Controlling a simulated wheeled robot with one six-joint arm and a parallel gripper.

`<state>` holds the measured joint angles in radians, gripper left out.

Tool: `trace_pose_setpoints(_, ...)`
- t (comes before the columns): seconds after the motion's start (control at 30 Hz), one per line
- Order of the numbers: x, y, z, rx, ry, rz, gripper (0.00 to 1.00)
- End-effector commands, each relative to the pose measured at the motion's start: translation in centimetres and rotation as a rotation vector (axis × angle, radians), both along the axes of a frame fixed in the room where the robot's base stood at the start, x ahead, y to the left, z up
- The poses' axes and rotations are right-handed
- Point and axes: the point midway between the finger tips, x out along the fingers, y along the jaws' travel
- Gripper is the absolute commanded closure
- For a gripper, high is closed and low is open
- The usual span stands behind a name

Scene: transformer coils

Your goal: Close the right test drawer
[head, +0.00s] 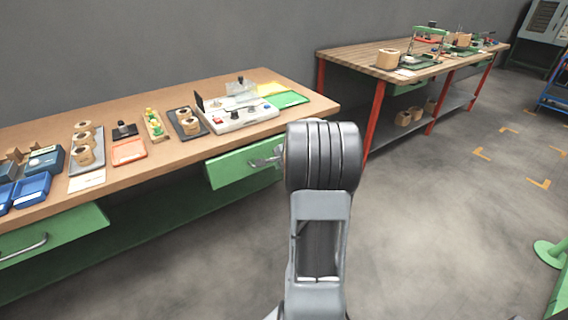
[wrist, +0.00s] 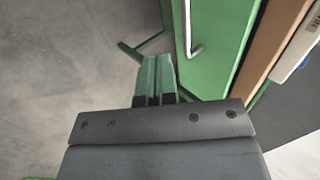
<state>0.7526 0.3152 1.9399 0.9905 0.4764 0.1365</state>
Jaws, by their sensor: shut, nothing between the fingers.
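The right test drawer (head: 232,168) is a green front with a metal bar handle (head: 262,159), under the right half of the near wooden bench. Its front sits close below the bench edge; how far it stands out I cannot tell. My arm hides its right end in the head view. In the wrist view a green drawer front (wrist: 225,35) with a bar handle (wrist: 193,42) lies right of my fingers. My gripper (wrist: 156,62) is shut and empty, its narrow fingers beside the drawer front, apparently apart from it. The head view hides the fingers behind my arm.
A left green drawer (head: 55,238) stands out from the same bench (head: 160,183). Coils, trays and a white test box (head: 238,117) are on top. A second bench (head: 350,57) with red legs stands at the back right. The grey floor at right is mostly clear.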

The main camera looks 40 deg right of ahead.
Motion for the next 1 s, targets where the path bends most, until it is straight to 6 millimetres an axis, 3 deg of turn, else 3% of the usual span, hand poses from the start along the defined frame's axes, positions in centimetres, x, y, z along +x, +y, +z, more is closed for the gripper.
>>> trace_pose_setpoints(0.13,1.7,-0.1,-2.3,0.0,0.002,0.003,1.0)
trace_pose_setpoints(0.4,4.7,-0.5,-2.6,-0.002,0.001,0.004,1.0)
trace_pose_setpoints(1.0,6.1,-0.4,-2.6,-0.001,0.001,0.009,1.0)
